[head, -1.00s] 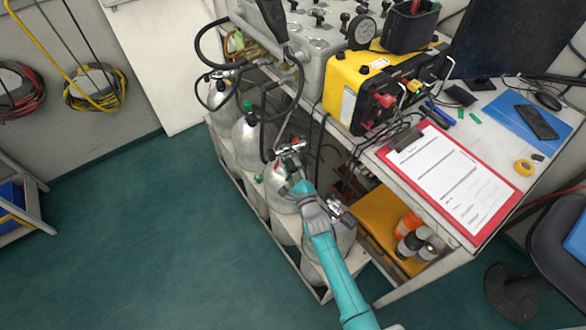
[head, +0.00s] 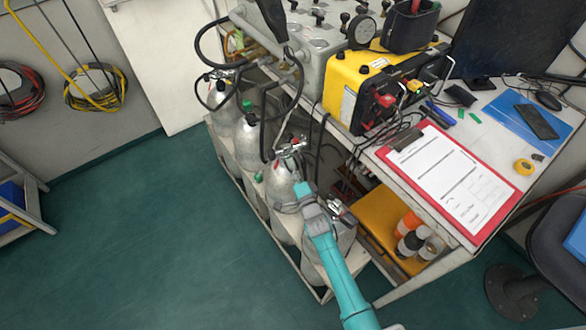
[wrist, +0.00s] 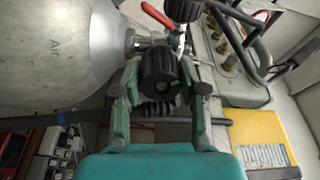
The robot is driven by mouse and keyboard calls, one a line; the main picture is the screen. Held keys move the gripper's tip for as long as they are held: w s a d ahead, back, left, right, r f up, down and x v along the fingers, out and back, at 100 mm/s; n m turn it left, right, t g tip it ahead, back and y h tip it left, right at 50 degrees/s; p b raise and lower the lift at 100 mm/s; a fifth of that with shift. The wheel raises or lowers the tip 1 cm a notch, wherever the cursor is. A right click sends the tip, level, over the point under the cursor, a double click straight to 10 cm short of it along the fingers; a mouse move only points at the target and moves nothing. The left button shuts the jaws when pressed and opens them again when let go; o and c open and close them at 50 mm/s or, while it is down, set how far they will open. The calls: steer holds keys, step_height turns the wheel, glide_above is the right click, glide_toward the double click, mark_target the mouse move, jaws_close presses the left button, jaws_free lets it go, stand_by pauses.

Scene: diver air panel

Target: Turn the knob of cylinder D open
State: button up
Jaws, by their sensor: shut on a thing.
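My gripper (wrist: 160,92) is shut on a black ribbed knob (wrist: 159,70) in the wrist view, with one finger on each side. The fingers and knob are hard to make out there. No letter D is readable, and I cannot tell from the picture how far the knob is turned.
A red lever (wrist: 156,14) and dark hoses lie close to the fingers. Neighbouring cylinders (head: 248,145) stand in the same rack. The bench with a yellow case (head: 372,85) and red clipboard (head: 448,180) is to the right. The green floor (head: 150,240) at left is clear.

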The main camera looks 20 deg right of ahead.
steer(key=n, duration=0.6)
steer(key=shift+f+y, duration=0.15)
steer(key=shift+y, duration=0.15)
stand_by(0.4)
steer(key=o, duration=1.1)
steer(key=shift+o, duration=0.2)
